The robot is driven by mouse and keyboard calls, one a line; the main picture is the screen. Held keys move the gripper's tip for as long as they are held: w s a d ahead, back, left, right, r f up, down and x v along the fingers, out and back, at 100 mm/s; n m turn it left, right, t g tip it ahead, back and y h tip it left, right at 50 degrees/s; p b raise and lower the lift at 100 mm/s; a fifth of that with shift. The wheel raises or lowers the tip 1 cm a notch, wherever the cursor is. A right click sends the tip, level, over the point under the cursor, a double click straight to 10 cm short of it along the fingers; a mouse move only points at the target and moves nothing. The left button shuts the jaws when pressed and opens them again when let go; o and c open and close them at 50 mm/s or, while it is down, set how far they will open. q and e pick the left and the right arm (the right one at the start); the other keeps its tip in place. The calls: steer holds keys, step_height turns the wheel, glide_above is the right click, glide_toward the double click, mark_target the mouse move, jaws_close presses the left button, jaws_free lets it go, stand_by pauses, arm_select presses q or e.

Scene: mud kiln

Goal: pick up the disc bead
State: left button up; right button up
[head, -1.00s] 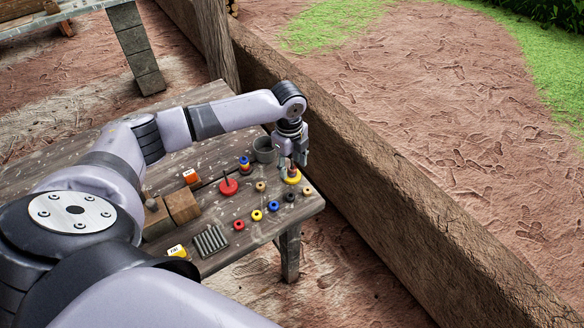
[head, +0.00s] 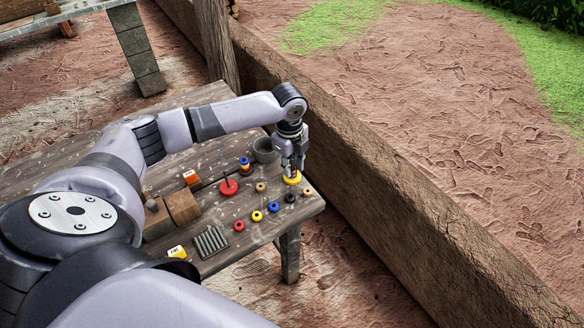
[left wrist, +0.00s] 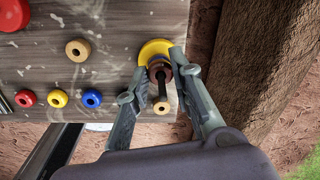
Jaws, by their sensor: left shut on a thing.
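The brown disc bead (left wrist: 153,64) sits low around a dark upright peg (left wrist: 161,88) on a round yellow base (left wrist: 149,48), in the left wrist view. In the head view the yellow base (head: 292,180) stands near the table's right corner, and the bead is mostly hidden by the fingers. My left gripper (head: 292,168) points down over this base with a finger on either side of the peg. In the left wrist view its fingertips (left wrist: 160,62) are shut on the disc bead. My right gripper is not in view.
Several small ring beads, among them red (head: 238,225), yellow (head: 257,215) and blue (head: 273,207), lie in a row near the table's front edge. A grey cup (head: 265,150) and a red-based peg (head: 228,187) stand nearby. A low mud wall (head: 400,185) runs beside the table.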

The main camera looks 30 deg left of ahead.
arm_select(q)
steer(key=shift+r, duration=0.1)
step_height(320, 180, up, 20)
steer(key=shift+b, duration=0.35)
steer(key=shift+o, duration=1.4)
steer(key=c, duration=0.4)
steer(key=shift+r+p, duration=0.2)
steer(key=shift+p, duration=0.8)
